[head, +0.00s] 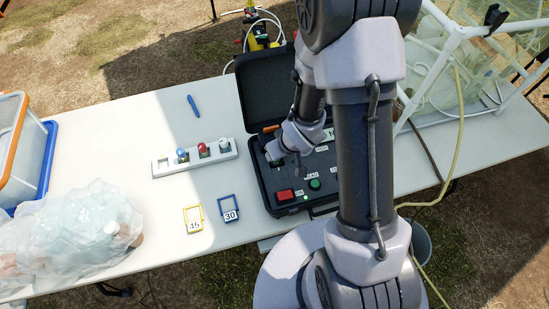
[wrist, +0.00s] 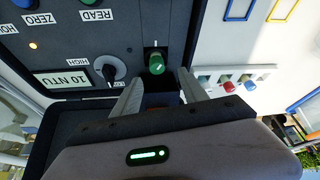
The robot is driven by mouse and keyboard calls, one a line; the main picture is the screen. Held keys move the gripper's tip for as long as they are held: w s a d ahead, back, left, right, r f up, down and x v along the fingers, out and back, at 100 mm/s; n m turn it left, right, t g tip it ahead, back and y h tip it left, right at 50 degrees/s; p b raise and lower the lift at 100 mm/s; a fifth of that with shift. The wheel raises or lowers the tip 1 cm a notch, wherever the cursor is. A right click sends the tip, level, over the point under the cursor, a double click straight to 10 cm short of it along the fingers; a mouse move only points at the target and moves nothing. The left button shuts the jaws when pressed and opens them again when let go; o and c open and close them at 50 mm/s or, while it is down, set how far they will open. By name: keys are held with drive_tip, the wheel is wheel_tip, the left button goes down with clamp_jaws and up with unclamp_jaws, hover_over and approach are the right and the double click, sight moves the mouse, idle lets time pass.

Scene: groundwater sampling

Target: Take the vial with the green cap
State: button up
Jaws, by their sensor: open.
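The vial's green cap (wrist: 156,63) shows in the wrist view at the near edge of the dark meter panel; the glass below it is hidden. My gripper (wrist: 148,76) is open, its two grey fingers pointing toward the cap, which appears just beyond or between the tips. I cannot tell whether they touch it. In the head view my gripper (head: 272,158) is over the left side of the open black meter case (head: 262,190), and my wrist hides the green cap.
A white rack (head: 165,166) left of the case holds a blue-capped vial (head: 182,154) and a red-capped vial (head: 203,150). Blue frame 30 (head: 229,208) and yellow frame 45 (head: 193,219) lie in front. The meter's raised lid (head: 262,80) stands behind. A plastic bag (head: 75,225) lies left.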

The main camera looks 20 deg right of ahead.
drive_tip(key=shift+x, duration=1.1)
drive_tip(key=x, duration=0.1)
drive_tip(key=b+x, duration=0.1)
drive_tip(key=x, duration=0.1)
drive_tip(key=b+x, duration=0.1)
drive_tip(key=x, duration=0.1)
drive_tip(key=shift+d+f, duration=0.1)
drive_tip(key=shift+d, duration=0.2)
clamp_jaws()
